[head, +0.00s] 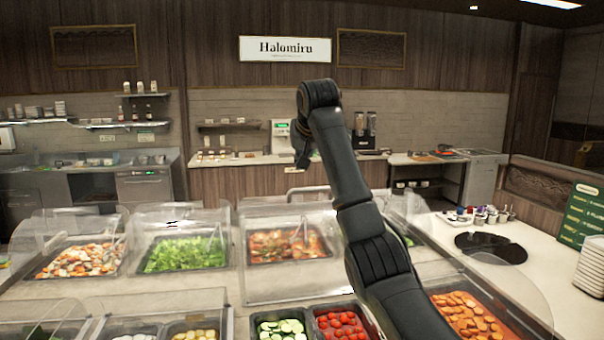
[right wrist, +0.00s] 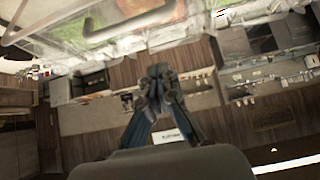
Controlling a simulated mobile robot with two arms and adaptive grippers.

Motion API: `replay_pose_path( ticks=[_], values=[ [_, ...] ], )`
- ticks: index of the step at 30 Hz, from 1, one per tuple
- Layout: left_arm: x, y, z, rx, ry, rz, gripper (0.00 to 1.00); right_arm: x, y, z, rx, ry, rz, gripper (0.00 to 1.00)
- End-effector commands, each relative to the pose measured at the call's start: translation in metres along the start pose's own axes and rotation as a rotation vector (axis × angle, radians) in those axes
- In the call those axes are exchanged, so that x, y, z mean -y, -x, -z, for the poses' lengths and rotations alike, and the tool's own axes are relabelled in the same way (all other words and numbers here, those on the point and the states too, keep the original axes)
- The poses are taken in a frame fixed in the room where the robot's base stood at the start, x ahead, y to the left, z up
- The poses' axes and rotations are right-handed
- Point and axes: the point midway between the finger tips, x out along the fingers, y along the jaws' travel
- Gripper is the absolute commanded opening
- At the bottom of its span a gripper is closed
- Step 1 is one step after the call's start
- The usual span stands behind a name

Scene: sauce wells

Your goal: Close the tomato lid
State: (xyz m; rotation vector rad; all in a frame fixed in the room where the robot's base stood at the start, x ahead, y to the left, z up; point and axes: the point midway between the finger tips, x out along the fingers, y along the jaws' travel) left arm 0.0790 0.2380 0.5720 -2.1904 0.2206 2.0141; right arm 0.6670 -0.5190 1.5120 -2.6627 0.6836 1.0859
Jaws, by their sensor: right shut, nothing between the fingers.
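Red tomatoes (head: 340,325) fill a dark bin at the bottom middle of the head view, with no cover visible over them. A clear panel (head: 262,284) stands behind this bin; I cannot tell for sure whether it is the tomato lid. My right arm reaches up from the lower right, and its gripper (head: 302,158) hangs high above the counter, apart from the panels. In the right wrist view the right gripper (right wrist: 158,72) is shut and empty. My left gripper is not in view.
Cucumber slices (head: 280,329) lie in an uncovered bin left of the tomatoes, and sliced carrots (head: 466,316) lie to the right. Clear covers (head: 181,221) stand over the salad trays behind. The right counter (head: 470,278) has free room beside a dark round disc (head: 491,247).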

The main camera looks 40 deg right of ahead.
Motion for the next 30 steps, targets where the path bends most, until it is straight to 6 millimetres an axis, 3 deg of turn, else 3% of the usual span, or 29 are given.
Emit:
replay_pose_path(
  ticks=[1, 6, 18, 30],
  values=[
    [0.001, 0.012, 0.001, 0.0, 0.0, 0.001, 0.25, 0.0, -0.009, 0.003, 0.006, 0.001, -0.002, 0.0],
    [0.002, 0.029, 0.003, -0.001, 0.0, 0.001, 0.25, -0.001, -0.044, 0.0, 0.004, 0.0, -0.002, 0.0],
    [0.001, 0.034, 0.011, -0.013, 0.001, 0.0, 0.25, 0.0, -0.031, -0.034, 0.0, -0.001, 0.0, 0.0],
    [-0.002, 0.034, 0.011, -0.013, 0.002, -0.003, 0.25, 0.0, -0.03, -0.038, 0.001, -0.001, 0.001, 0.0]
  ],
)
